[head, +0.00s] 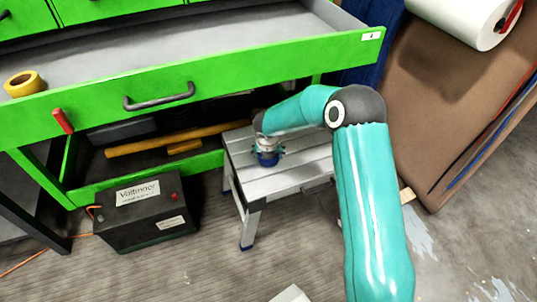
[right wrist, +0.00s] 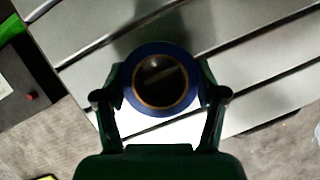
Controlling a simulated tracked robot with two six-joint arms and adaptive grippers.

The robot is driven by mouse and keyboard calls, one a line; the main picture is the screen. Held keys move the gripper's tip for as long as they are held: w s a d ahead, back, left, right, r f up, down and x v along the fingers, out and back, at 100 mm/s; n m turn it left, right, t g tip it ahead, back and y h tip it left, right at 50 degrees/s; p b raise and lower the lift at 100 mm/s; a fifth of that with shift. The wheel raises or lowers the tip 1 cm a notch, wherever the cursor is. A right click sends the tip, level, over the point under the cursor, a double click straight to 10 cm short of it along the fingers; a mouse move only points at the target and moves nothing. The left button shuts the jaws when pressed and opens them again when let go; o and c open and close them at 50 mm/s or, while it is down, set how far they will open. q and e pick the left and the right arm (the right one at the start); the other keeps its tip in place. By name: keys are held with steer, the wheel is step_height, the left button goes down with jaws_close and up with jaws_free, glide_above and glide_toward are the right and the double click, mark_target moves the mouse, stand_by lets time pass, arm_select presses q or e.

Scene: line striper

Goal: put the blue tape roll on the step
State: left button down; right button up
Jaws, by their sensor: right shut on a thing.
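The blue tape roll (right wrist: 160,49) is between the fingers of my right gripper (right wrist: 160,88), which is shut on it. In the right wrist view its round hole faces the camera. The step (head: 300,168) is a small grey slatted stool in the middle of the head view. In the head view the tape roll (head: 267,160) shows at the end of my right arm, over the step's left part and partly hidden by the gripper (head: 268,150). I cannot tell whether the roll touches the slats (right wrist: 262,62). My left gripper is not in view.
A green workbench with an open drawer (head: 215,65) stands behind the step. A yellow tape roll (head: 24,83) sits in the drawer's left corner. A black Voltmann box (head: 146,215) stands on the floor left of the step. A brown board (head: 455,100) leans at right.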

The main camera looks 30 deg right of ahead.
steer(key=o, duration=1.2)
